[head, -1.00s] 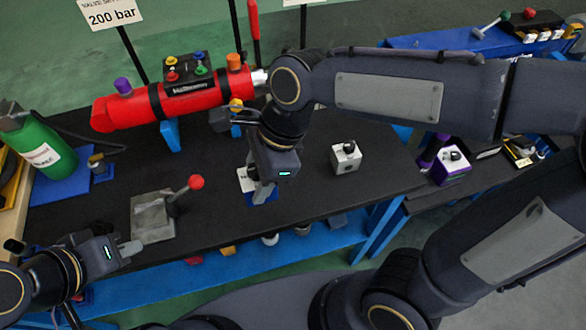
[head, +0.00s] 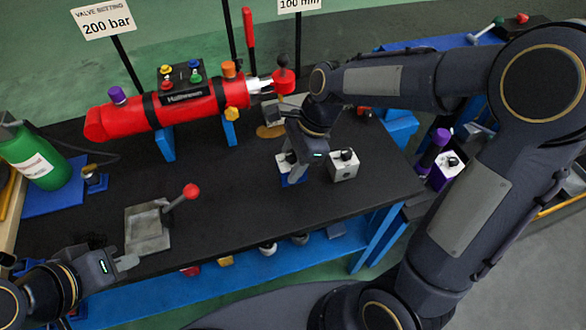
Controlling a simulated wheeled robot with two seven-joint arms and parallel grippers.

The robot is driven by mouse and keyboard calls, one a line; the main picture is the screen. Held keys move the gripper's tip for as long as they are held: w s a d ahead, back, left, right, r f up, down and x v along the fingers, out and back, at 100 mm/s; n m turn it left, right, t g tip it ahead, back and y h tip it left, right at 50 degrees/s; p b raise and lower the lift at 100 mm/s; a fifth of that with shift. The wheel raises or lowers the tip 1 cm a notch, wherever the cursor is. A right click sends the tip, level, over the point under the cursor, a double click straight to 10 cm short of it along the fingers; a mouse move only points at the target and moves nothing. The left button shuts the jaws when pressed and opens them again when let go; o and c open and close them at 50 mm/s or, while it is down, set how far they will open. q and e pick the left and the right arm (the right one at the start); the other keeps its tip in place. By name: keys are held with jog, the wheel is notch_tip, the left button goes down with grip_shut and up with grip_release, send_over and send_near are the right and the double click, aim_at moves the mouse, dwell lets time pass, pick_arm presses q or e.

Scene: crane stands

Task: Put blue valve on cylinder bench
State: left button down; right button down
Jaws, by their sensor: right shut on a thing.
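The blue valve (head: 284,179), a small block with a white upper part and blue lower part, is at the right part of the cylinder bench (head: 250,208), which has a black top and blue legs. My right gripper (head: 297,172) points down and is shut on the valve, partly hiding it. I cannot tell whether the valve touches the bench top. A white valve block (head: 344,168) with a black knob stands just to its right. My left gripper (head: 127,262) is empty over the bench's front left edge; its finger gap is unclear.
A red cylinder (head: 190,108) with coloured knobs lies on blue supports along the back. A grey plate with a red-knobbed lever (head: 148,228) stands front left. A green bottle (head: 36,165) is at far left. A purple-and-white valve (head: 446,168) sits on the side bench at right.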

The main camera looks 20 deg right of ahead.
jog(key=shift+w+d+f, duration=0.15)
jog(key=shift+w+f, duration=0.05)
jog(key=shift+f, duration=0.1)
jog(key=shift+w+f+b, duration=0.1)
jog(key=shift+f+b, duration=0.2)
jog(key=shift+f, duration=1.25)
jog(key=shift+f, duration=0.1)
jog(key=c, duration=0.7)
grip_release()
jog(key=shift+f, duration=0.1)
